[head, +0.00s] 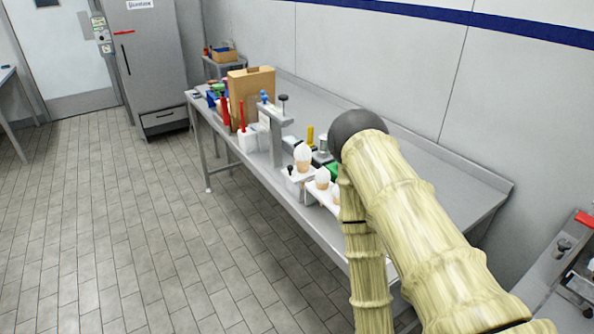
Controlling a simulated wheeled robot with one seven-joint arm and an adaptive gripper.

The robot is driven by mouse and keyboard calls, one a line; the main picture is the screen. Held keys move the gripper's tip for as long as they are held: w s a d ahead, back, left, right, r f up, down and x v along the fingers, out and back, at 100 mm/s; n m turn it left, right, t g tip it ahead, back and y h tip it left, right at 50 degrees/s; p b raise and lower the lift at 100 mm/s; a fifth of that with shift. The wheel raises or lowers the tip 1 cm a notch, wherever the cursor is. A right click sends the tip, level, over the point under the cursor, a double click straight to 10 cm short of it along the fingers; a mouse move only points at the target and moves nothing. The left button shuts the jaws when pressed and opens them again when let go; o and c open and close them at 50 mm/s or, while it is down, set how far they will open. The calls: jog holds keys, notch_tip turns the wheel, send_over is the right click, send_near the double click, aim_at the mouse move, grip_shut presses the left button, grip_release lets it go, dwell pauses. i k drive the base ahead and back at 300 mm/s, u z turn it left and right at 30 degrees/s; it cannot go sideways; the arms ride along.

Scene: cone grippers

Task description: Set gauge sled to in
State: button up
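A grey gauge stand (276,140) with an upright post, a top arm and a dark knob stands on the metal workbench. At its foot is a small white block (297,175) with a black knob, near the bench's front edge. I cannot tell for sure which part is the gauge sled, or whether it is in or out. My pale, ribbed arm crosses the right half of the head view and hides part of the bench. My gripper does not show.
White cone-shaped pieces in tan cups (303,158) stand in a row right of the stand. A cardboard box (251,95), red bottles (242,115) and small items crowd the bench's left end. The tiled floor (140,230) in front is clear.

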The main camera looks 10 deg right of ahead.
aim_at(295, 178)
jog(key=z, duration=1.1)
jog(key=k, duration=0.7)
jog(key=u, duration=1.05)
jog(key=i, duration=0.5)
jog(key=u, duration=0.05)
